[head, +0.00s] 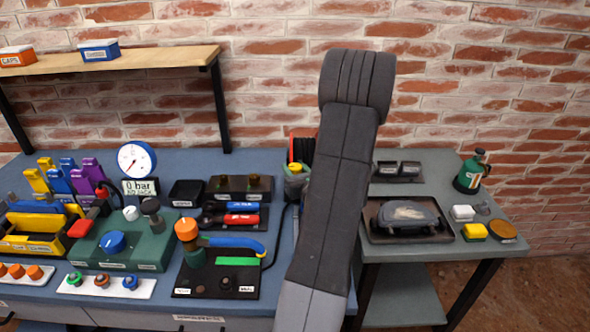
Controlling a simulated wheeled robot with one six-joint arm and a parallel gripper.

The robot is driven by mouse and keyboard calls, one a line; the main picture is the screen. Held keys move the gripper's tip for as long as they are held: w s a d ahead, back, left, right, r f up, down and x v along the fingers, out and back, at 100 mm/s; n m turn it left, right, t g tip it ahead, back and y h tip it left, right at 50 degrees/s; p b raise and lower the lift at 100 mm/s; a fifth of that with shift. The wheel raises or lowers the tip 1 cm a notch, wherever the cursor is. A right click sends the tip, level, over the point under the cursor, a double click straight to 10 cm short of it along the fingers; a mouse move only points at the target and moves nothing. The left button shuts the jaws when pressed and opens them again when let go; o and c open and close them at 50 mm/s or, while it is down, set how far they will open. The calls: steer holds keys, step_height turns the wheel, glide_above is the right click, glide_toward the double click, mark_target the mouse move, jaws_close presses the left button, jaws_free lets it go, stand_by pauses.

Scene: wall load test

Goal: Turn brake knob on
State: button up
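Several knobs show on the blue bench, but the labels near them are too small to read, so I cannot tell which is the brake knob. A green box (150,251) carries a blue knob (112,243), a white knob (130,213) and a black knob (151,206). To its right, a black plate (205,284) holds an orange-topped knob (187,229), a blue-and-yellow handle (236,243), a green bar (237,261) and small dark knobs (226,283). My arm rises across the middle of the view; my gripper is not in view.
A round gauge (136,160) stands behind the green box. Colored tools fill the bench's left; a wooden shelf (130,62) hangs above.

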steer(key=shift+a+f+m+t+h+b, duration=0.1)
steer(key=shift+f+m+t+h+b, duration=0.2)
steer(key=shift+m+h+b, duration=0.85)
steer(key=h+b, duration=0.1)
steer(key=b, duration=0.1)
steer(key=shift+r+b, duration=0.1)
steer(key=shift+b, duration=0.25)
steer(key=shift+r+m+t+h+b, duration=0.2)
steer(key=shift+m+t+h+b, duration=0.15)
steer(key=shift+h+b, duration=0.15)
steer(key=o, duration=1)
steer(key=shift+c, duration=0.2)
steer(key=s+d+b, duration=0.1)
steer(key=s+d, duration=0.1)
steer(key=s, duration=1.1)
steer(key=shift+s, duration=0.35)
